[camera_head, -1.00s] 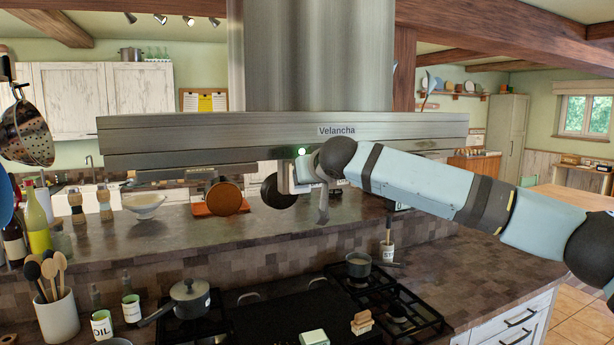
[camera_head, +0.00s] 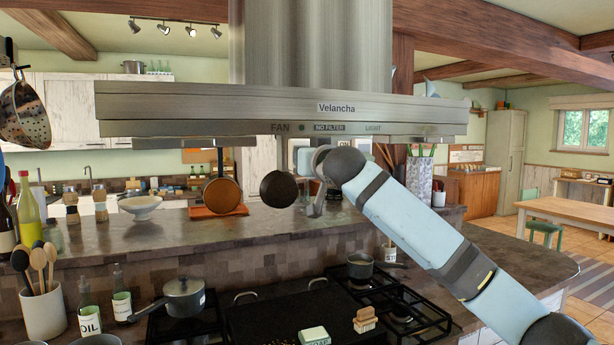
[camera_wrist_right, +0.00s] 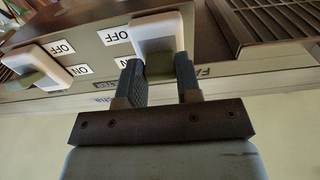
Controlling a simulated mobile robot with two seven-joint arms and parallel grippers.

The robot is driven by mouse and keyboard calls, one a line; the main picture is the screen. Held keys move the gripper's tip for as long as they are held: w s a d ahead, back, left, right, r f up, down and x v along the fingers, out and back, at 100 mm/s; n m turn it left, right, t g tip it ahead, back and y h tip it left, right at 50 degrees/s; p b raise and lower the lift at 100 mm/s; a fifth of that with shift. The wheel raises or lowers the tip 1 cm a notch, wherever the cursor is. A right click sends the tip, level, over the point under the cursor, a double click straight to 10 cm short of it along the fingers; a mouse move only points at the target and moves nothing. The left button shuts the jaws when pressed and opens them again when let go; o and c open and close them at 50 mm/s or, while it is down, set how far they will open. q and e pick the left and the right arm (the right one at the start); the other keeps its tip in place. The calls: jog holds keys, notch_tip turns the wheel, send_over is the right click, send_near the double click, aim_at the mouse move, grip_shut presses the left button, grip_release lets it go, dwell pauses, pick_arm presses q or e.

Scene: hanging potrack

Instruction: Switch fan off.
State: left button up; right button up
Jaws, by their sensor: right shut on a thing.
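The range hood (camera_head: 200,102) spans the upper head view, with FAN, NO FILTER and LIGHT labels on its front. The indicator (camera_head: 302,128) beside FAN is dark. In the right wrist view the fan switch (camera_wrist_right: 163,28) is a white rocker frame on the hood's underside, with OFF and ON labels beside it and part of the FAN label nearby. My left gripper is not in view.
A second switch (camera_wrist_right: 35,70) sits left of the fan switch in the right wrist view, and a vent grille (camera_wrist_right: 270,25) lies to the right. Pans (camera_head: 222,196) hang below the hood. The stove with a pot (camera_head: 184,297) is below; a colander (camera_head: 22,118) hangs at left.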

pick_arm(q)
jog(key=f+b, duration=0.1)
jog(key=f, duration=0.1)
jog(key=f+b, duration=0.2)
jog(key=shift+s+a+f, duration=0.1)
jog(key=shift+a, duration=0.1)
pick_arm(e)
jog(key=shift+f+t+y, duration=0.4)
jog(key=shift+f+t, duration=0.05)
jog(key=shift+t, duration=0.65)
jog(key=o, duration=0.9)
